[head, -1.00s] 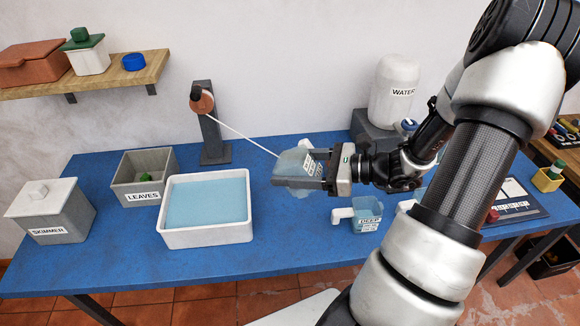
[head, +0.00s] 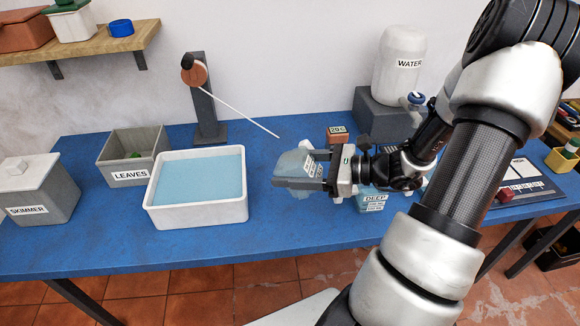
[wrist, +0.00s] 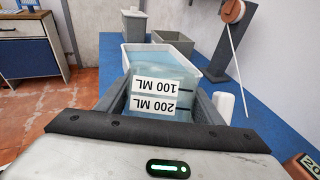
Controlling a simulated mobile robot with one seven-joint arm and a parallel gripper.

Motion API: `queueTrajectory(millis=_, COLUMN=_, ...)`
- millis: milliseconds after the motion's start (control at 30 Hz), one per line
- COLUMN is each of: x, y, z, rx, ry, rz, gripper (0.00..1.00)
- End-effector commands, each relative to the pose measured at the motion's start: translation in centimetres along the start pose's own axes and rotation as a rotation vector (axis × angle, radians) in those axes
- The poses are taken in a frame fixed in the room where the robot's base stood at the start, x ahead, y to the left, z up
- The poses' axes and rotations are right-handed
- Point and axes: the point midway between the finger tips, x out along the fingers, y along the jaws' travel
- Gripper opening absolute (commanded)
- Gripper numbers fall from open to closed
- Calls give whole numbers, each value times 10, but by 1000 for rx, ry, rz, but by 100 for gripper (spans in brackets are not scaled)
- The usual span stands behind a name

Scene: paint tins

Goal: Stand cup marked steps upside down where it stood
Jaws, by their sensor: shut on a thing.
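My gripper (head: 325,172) is shut on a translucent pale blue cup (head: 288,168). Its label carries measure marks, hard to read in the head view. In the wrist view the held cup (wrist: 152,72) sits between the fingers, and its "100 ML" and "200 ML" print reads upside down, with 100 above 200. The cup looks turned over. Its lower edge is hidden in the wrist view, and I cannot tell whether it touches the table. A second blue cup marked DEEP (head: 374,202) stands right of it, partly behind my gripper.
A white basin of blue water (head: 198,214) stands left of the held cup, with a grey LEAVES bin (head: 130,176) and a SKIMMER box (head: 40,205) further left. A post with a spool (head: 194,75) and thin rod stands behind. A brown labelled block (head: 337,134) and the WATER tank (head: 400,65) are behind right.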

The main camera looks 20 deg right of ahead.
Motion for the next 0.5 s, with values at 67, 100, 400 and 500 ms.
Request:
queueTrajectory(millis=67, x=2, y=0, z=-7, rx=0, ry=-1, rz=1, gripper=21)
queueTrajectory(millis=100, x=3, y=0, z=-12, rx=1, ry=-1, rz=1, gripper=21)
queueTrajectory(millis=400, x=10, y=0, z=-48, rx=1, ry=-1, rz=0, gripper=21)
queueTrajectory(millis=500, x=13, y=0, z=-59, rx=2, ry=-1, rz=1, gripper=21)
